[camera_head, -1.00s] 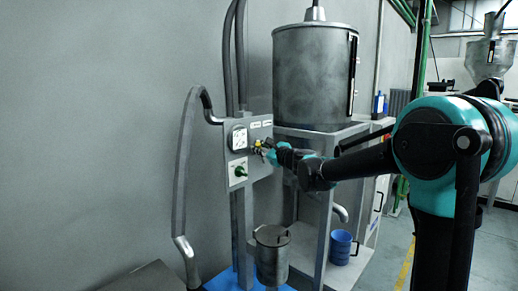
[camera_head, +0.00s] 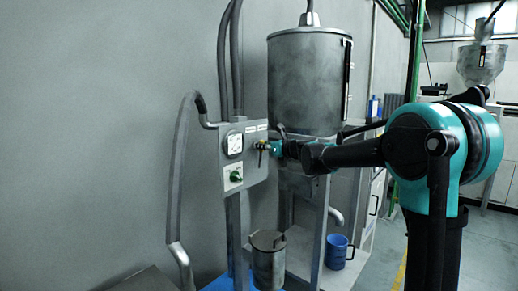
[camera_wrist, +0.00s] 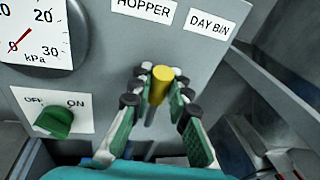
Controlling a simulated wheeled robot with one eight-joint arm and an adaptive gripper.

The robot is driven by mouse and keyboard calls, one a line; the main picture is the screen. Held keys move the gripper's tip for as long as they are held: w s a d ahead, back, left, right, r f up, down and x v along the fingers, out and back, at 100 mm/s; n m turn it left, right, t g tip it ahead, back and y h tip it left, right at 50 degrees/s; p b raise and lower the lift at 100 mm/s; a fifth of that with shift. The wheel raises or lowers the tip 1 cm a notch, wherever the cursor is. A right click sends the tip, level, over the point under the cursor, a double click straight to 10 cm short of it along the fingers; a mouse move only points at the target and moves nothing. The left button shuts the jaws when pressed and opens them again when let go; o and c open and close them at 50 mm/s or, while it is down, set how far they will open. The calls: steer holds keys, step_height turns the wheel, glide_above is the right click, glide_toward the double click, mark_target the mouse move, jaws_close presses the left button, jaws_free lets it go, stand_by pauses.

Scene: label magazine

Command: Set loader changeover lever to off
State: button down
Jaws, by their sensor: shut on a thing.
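The loader changeover lever (camera_wrist: 160,84) has a yellow end and a grey stem in the wrist view. It stands out from the grey panel below the HOPPER label (camera_wrist: 143,10) and the DAY BIN label (camera_wrist: 209,24). My gripper (camera_head: 272,147) is at the panel front in the head view. In the wrist view its green-padded fingers are on both sides of the lever, shut on it. In the head view a dark bar hangs down beside the yellow part. The fingers hide part of the lever, and no off mark for it can be read.
A green knob (camera_wrist: 54,122) with OFF and ON marks sits lower left on the panel, below a kPa gauge (camera_wrist: 37,35). A steel drum (camera_head: 310,80) stands behind my arm. A lidded steel can (camera_head: 268,262) and a blue mug (camera_head: 337,252) are below.

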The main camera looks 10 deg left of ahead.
steer(key=shift+w+d+m, duration=0.3)
steer(key=shift+w+m, duration=0.2)
steer(key=c, duration=1.4)
jaws_free()
steer(key=v, duration=1.2)
steer(key=shift+r, duration=0.15)
